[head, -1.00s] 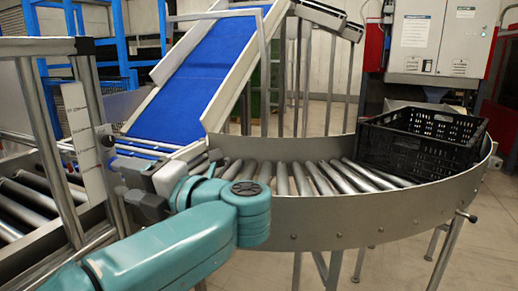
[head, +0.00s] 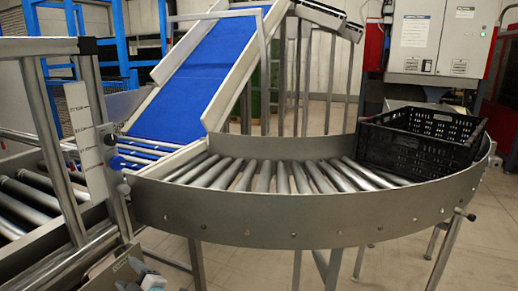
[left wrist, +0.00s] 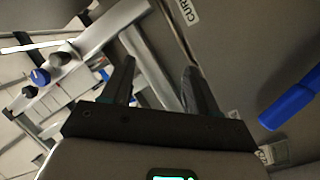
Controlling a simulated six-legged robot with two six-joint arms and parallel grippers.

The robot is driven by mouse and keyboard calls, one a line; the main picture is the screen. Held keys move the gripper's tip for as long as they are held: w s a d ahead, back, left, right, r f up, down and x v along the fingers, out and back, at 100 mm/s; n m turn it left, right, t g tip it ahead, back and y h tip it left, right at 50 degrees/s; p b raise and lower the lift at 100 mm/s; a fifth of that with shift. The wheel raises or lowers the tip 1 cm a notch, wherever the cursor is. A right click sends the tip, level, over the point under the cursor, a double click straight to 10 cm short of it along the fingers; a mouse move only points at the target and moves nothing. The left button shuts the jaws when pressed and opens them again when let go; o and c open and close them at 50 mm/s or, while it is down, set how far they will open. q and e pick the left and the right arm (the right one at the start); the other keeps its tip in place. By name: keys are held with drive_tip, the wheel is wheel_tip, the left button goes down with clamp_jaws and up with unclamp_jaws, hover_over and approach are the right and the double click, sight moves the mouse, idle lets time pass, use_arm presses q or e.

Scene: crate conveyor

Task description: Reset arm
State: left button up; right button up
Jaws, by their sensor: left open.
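My left gripper (head: 138,277) shows only in part at the bottom left edge of the head view, low beside the conveyor frame. In the left wrist view the two dark fingers of my left gripper (left wrist: 160,68) stand apart with nothing between them. They point toward grey metal frame parts. My right gripper is in neither view. A black crate (head: 420,145) rests on the far right part of the curved roller conveyor (head: 300,215).
A blue belt ramp (head: 205,75) rises behind the curve. A straight roller section (head: 35,198) with metal posts is at the left. A grey-white machine cabinet (head: 440,40) stands at the back right. Floor at the lower right is mostly clear, apart from conveyor legs.

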use_arm(q)
drive_tip(key=s+d+f+m+h, duration=0.1)
drive_tip(key=s+f+m+h, duration=0.15)
drive_tip(key=f, duration=0.45)
drive_tip(key=s+d+f+m+h, duration=0.15)
drive_tip(key=f+m+h, duration=0.25)
drive_tip(key=f, duration=0.4)
drive_tip(key=s+d+f+m+g+h, duration=0.45)
drive_tip(key=s+d+f+h, duration=0.35)
drive_tip(key=s+f, duration=0.4)
drive_tip(key=s+d+f+m+g+h, duration=0.1)
drive_tip(key=s+d+m+g+h, duration=0.15)
drive_tip(key=s+d+m, duration=0.4)
drive_tip(key=s+d+f+m+g+h, duration=0.1)
drive_tip(key=s+d+g, duration=0.3)
drive_tip(key=s, duration=0.6)
wheel_tip(320, 180, up, 13)
drive_tip(key=p, duration=1.3)
drive_tip(key=shift+w+a+f+n+p, duration=0.15)
drive_tip(key=shift+w+a+n+p, duration=0.05)
drive_tip(key=shift+w+n+p, duration=0.15)
